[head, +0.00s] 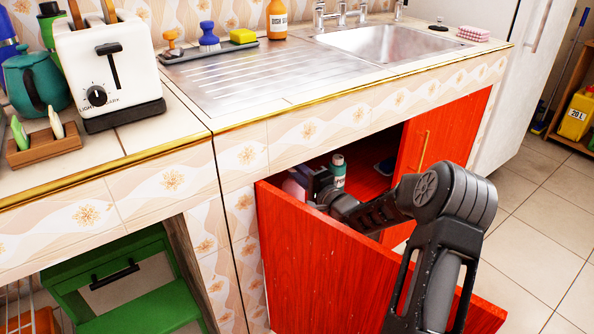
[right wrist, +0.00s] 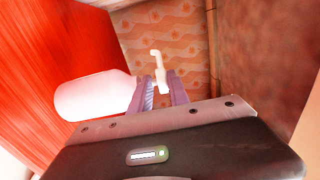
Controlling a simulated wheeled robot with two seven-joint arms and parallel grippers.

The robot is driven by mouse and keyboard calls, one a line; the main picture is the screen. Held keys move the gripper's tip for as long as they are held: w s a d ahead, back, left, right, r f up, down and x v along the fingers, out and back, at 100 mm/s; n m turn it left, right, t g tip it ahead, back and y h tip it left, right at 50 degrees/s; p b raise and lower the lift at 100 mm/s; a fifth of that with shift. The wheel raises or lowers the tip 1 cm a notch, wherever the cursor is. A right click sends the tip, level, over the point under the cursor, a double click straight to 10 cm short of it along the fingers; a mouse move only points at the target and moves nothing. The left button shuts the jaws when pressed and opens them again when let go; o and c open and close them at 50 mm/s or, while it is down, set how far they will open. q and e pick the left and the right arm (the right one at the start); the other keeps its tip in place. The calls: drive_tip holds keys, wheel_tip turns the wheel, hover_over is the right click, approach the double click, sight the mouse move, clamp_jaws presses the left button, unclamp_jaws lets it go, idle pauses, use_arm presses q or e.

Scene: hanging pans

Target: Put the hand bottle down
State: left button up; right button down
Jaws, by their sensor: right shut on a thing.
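In the right wrist view, the hand bottle shows as a white pump top (right wrist: 159,72) between the two fingers of my right gripper (right wrist: 160,92). In the head view, my right arm reaches over a red door into the open cupboard under the sink. The right gripper (head: 326,196) is only partly visible there, beside bottles. My left gripper is not in view.
A pale bottle (right wrist: 95,97) lies close left of the fingers in the right wrist view. In the head view, a green-and-white bottle (head: 338,171) stands behind the gripper. The open red door (head: 330,255) stands in front of my arm; the sink counter (head: 300,100) is above.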

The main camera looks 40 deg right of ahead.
drive_tip(key=shift+f+b, duration=0.4)
drive_tip(key=shift+f, duration=0.8)
drive_tip(key=c, duration=1.2)
unclamp_jaws()
drive_tip(key=shift+o, duration=0.2)
drive_tip(key=shift+f+b, duration=0.2)
drive_tip(key=shift+b, duration=0.1)
drive_tip(key=s+p, duration=0.2)
drive_tip(key=s, duration=0.6)
drive_tip(key=shift+p, duration=0.35)
